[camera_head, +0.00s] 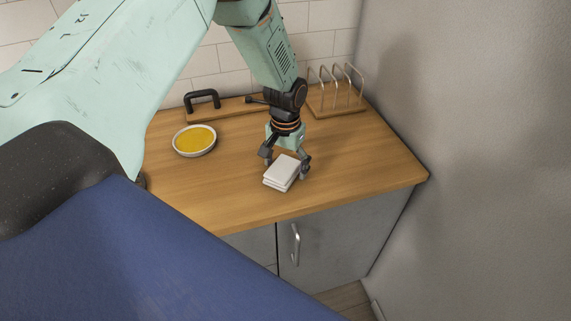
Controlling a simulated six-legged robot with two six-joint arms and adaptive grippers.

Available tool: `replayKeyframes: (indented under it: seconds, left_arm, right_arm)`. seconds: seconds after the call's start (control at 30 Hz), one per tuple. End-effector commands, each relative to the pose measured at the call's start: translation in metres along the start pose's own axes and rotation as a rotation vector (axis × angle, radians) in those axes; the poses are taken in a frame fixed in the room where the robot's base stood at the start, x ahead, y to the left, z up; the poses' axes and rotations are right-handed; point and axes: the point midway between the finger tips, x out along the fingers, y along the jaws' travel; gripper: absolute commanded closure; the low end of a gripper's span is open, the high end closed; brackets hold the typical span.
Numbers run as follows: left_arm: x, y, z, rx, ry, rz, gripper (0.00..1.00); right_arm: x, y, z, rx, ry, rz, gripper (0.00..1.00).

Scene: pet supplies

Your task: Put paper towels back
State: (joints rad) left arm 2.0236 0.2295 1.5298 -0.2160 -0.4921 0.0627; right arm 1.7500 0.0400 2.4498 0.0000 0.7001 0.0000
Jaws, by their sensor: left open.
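A small stack of white paper towels (281,175) lies near the front middle of the wooden counter. My left gripper (287,164) points down over its back edge, with one finger at the left and one at the right of the stack. The gripper is open, and I cannot tell whether its fingers touch the towels. A wooden holder with metal wire loops (338,97) stands at the back right of the counter, with nothing seen between its loops. My right gripper is not in view.
A white bowl with yellow contents (195,140) stands at the left of the counter (350,150). A wooden board with a black handle (203,99) lies along the tiled back wall. A grey wall (480,130) closes the right side. The counter's right part is clear.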

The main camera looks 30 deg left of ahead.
Motion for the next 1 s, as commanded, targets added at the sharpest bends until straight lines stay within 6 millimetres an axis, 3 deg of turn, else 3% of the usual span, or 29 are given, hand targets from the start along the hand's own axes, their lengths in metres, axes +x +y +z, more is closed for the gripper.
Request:
replayKeyframes:
  seconds: [0.33, 0.8, 1.0]
  left_arm:
    - [-0.010, 0.000, -0.001, 0.000, 0.002, 0.000, 0.16]
    - [-0.099, 0.000, -0.001, -0.001, 0.003, 0.001, 0.16]
    - [-0.119, 0.000, 0.000, 0.000, 0.000, 0.000, 0.16]
  right_arm:
    - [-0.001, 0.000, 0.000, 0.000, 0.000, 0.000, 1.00]
    - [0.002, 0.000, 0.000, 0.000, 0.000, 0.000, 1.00]
    - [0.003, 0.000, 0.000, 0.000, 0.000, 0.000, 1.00]
